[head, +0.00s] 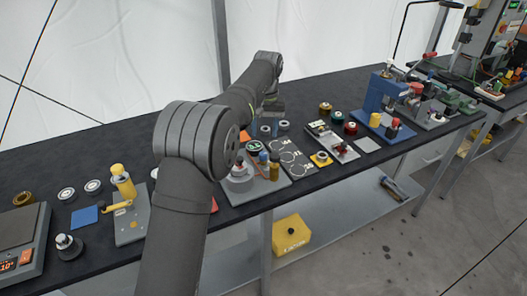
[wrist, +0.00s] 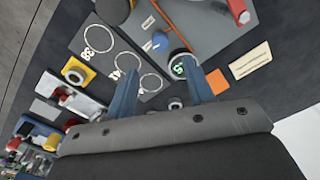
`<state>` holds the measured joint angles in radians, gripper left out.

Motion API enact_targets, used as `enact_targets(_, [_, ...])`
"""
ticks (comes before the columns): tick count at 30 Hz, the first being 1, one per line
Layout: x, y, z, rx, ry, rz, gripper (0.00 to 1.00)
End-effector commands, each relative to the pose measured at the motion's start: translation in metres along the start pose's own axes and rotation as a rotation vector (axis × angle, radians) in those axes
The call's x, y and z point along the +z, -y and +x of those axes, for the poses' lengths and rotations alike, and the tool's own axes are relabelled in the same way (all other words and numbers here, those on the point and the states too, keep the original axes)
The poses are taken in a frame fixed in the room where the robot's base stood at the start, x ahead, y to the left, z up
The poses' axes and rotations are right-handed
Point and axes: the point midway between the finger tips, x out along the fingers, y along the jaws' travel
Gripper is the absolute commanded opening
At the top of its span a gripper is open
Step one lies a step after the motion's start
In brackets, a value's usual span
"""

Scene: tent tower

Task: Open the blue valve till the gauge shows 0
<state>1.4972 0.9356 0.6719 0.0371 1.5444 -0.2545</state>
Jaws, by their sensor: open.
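A small blue valve knob (wrist: 160,42) stands on a grey plate (wrist: 205,28) in the wrist view. Beside it is a round black gauge (wrist: 178,66) with a green figure that looks like a 5, though it is too small to be sure. My gripper (wrist: 160,66) is open, with nothing between its blue-grey fingers; knob and gauge show between and beyond the fingertips. In the head view the gauge (head: 253,147) and blue knob (head: 263,157) are small, just right of my arm. My gripper (head: 271,112) is behind them, partly hidden by my arm.
Yellow, red and blue fixtures (head: 380,107) stand farther along the dark bench. A yellow hand press (head: 123,190) stands left of my arm.

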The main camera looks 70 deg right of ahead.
Motion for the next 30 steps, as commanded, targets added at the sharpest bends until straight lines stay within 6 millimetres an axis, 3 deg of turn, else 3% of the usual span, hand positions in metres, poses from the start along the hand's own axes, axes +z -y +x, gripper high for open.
enact_targets(6, [0.001,0.000,0.049,-0.001,0.003,0.000,0.48])
enact_targets(12, [0.000,0.000,0.080,-0.001,0.001,-0.001,0.48])
enact_targets(18, [0.000,0.000,0.092,0.000,0.000,0.000,0.48])
enact_targets(26, [0.000,0.000,0.094,0.000,-0.001,0.000,0.48])
enact_targets(30, [0.000,0.000,0.093,0.000,-0.001,0.000,0.24])
